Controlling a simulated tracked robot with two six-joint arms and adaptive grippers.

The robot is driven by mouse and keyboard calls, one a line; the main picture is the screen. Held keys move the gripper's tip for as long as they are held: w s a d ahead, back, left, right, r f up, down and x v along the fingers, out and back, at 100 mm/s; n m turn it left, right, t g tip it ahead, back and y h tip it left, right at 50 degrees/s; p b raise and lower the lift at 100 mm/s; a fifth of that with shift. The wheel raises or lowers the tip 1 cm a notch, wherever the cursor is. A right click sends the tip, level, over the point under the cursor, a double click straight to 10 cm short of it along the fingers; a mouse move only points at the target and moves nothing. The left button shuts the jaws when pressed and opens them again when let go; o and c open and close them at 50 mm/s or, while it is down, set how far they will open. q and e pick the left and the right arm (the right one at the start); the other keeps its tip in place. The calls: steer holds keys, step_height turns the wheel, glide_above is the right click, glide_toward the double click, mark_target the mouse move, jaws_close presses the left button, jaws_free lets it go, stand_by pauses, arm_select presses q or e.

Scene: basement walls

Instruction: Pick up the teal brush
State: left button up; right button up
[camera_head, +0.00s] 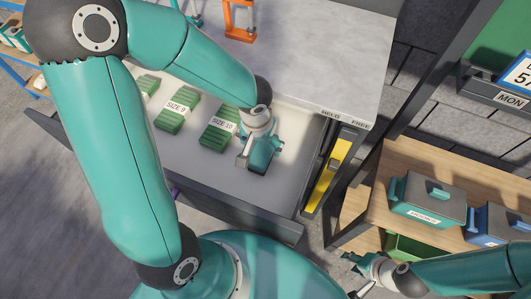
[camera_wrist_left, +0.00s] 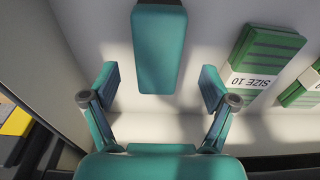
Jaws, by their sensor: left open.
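A teal block with rounded edges, which I take for the teal brush (camera_wrist_left: 158,50), lies on the pale drawer floor in the left wrist view. Its upper end is cut off by the frame, and no bristles show. My left gripper (camera_wrist_left: 158,80) is open, its two fingers apart on either side of the block's near end without touching it. In the head view my left gripper (camera_head: 260,158) is down in the drawer, right of the SIZE 10 bundle, and largely hides the brush. My right gripper (camera_head: 353,275) is apart from it at the lower right, fingers spread and empty.
The open drawer (camera_head: 210,183) holds green banded bundles, including SIZE 9 (camera_head: 178,108) and SIZE 10 (camera_head: 218,130). Its front edge and right wall are close to my left gripper. A wooden shelf (camera_head: 430,165) with a teal box (camera_head: 425,208) and a blue box (camera_head: 490,228) stands right.

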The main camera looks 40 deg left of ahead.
mark_target(263, 148)
arm_select(q)
steer(key=f, duration=0.2)
steer(key=w+f, duration=0.1)
steer(key=f, duration=0.1)
steer(key=shift+f+b, duration=0.15)
steer(key=shift+b, duration=0.25)
steer(key=c, duration=1.4)
